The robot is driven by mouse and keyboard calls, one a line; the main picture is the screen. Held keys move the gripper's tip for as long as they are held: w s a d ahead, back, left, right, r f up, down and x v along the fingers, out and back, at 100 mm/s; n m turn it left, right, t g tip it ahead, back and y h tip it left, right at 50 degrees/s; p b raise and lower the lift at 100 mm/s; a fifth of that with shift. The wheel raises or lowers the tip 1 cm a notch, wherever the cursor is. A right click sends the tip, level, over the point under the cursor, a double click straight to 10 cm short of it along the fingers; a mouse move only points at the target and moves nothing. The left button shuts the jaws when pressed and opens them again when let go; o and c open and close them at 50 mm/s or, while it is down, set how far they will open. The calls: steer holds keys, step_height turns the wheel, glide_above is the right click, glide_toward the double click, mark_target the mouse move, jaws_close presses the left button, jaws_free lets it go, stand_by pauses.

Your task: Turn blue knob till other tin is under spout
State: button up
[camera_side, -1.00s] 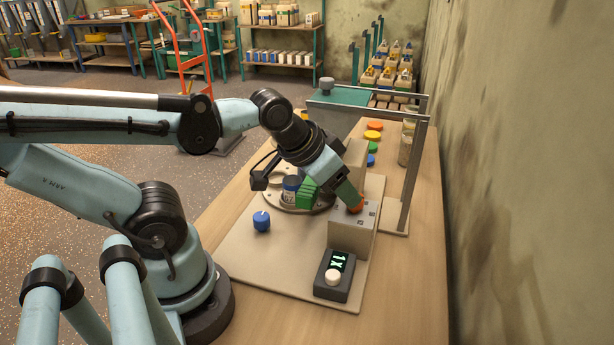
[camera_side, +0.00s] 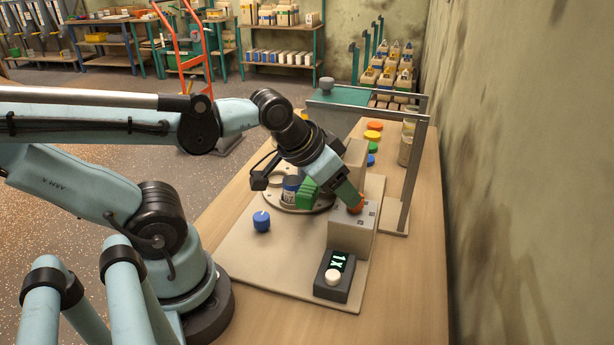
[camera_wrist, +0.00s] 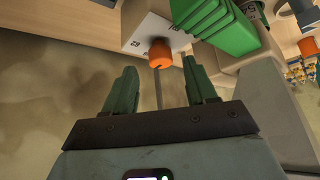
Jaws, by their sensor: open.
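The blue knob (camera_side: 261,221) stands on the near left of the beige base board, with a pale mark on it. My gripper (camera_side: 350,201) is right of it, away from it, at an orange knob (camera_side: 355,207) on a grey box. In the wrist view my gripper (camera_wrist: 161,78) is open, with the orange knob (camera_wrist: 160,53) beyond and between its fingertips. Whether they touch it I cannot tell. A dark tin with a pale label (camera_side: 291,188) stands on the round turntable (camera_side: 277,203), partly behind my gripper. A second tin and the spout cannot be made out.
A bright green ribbed block (camera_side: 307,194) is beside my gripper. A dark box with a lit display and white button (camera_side: 333,278) stands in front. A metal frame (camera_side: 414,170) rises at right. Coloured discs (camera_side: 374,125) lie behind.

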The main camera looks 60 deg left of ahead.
steer(key=shift+o, duration=0.6)
step_height(320, 180, up, 6)
steer(key=m+g, duration=0.4)
steer(key=g, duration=0.3)
glide_above(263, 216)
step_height(263, 216, down, 4)
steer(key=shift+f, duration=6.6)
steer(key=shift+c, duration=0.2)
